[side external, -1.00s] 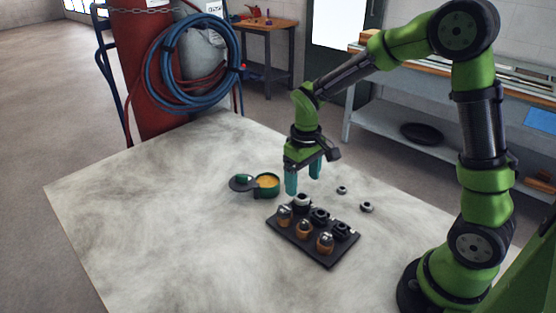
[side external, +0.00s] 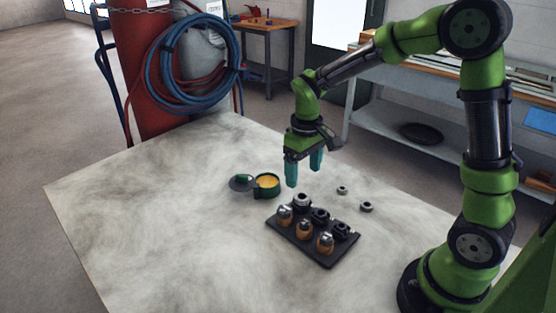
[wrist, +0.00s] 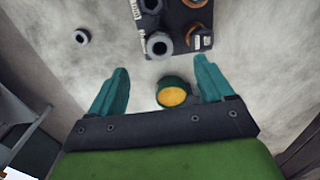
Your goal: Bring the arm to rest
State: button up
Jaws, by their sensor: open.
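My gripper (side external: 304,168) has teal fingers and hangs above the table, apart from everything on it. It is open and empty, with its fingers pointing down. In the wrist view my gripper (wrist: 158,80) shows its two fingers wide apart. Below it stands a black tray (side external: 284,231) with several brass and dark metal fittings in it. A small green pot (side external: 267,186) with yellow contents stands left of the tray, and it also shows between the fingers in the wrist view (wrist: 173,95).
Two loose nut-like rings (side external: 342,190) (side external: 366,207) lie right of the tray. A dark round lid (side external: 242,183) is beside the green pot. The pale table (side external: 150,210) is clear at the left and front. A red cylinder with blue hose (side external: 150,80) stands behind.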

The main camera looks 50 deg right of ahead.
jog(key=s+a+r+m+t+y, duration=0.1)
jog(key=s+a+r+m+t, duration=0.1)
jog(key=s+r, duration=0.4)
jog(key=s+a+r+m+t+y, duration=0.1)
jog(key=s+a+r+t, duration=0.1)
jog(key=s+r+t, duration=0.3)
jog(key=s+r, duration=0.2)
jog(key=s, duration=0.1)
jog(key=shift+a+m, duration=0.4)
